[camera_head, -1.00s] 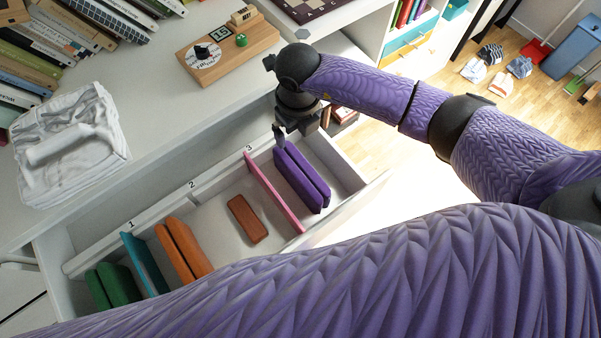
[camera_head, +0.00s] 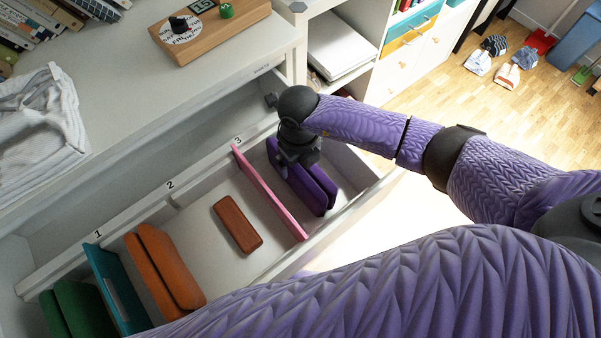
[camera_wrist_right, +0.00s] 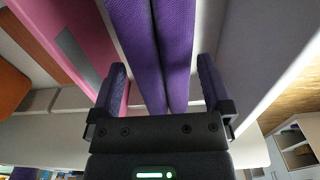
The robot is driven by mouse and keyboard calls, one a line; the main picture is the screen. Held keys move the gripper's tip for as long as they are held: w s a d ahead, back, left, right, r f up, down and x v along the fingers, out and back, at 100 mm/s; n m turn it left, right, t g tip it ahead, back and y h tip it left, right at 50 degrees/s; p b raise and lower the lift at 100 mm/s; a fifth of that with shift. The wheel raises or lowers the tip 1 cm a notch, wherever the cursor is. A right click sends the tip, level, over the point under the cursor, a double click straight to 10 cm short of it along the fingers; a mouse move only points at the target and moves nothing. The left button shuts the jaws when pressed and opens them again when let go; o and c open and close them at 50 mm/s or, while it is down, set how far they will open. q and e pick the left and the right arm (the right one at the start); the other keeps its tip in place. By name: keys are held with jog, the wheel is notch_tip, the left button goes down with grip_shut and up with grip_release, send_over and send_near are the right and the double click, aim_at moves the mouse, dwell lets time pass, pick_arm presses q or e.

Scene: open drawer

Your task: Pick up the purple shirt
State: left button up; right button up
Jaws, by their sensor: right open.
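The purple shirt (camera_head: 308,187) stands folded as two upright slabs in the right compartment of the open drawer. Beside it on the left is a pink divider (camera_head: 268,190). My right gripper (camera_head: 286,164) is down at the shirt's far end. In the right wrist view, the purple shirt (camera_wrist_right: 165,50) rises between the two spread fingers of my right gripper (camera_wrist_right: 162,88), with gaps visible on both sides. The pink divider (camera_wrist_right: 75,40) is just outside the left finger. My left gripper is not in view.
The drawer (camera_head: 190,205) also holds a brown block (camera_head: 238,224), orange folded cloth (camera_head: 165,268), a teal divider (camera_head: 118,290) and green cloth (camera_head: 80,308). White cloth (camera_head: 38,125) and a wooden board (camera_head: 210,30) lie on the desk above.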

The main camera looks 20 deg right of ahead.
jog(key=f+b, duration=0.1)
jog(key=f, duration=0.1)
jog(key=f+b, duration=0.1)
jog(key=f, duration=0.1)
jog(key=shift+s+d, duration=0.2)
jog(key=shift+r, duration=0.1)
jog(key=shift+c, duration=0.5)
jog(key=c, duration=0.5)
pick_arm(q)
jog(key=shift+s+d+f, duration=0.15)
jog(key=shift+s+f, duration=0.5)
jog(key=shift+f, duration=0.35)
pick_arm(e)
jog(key=c, duration=0.5)
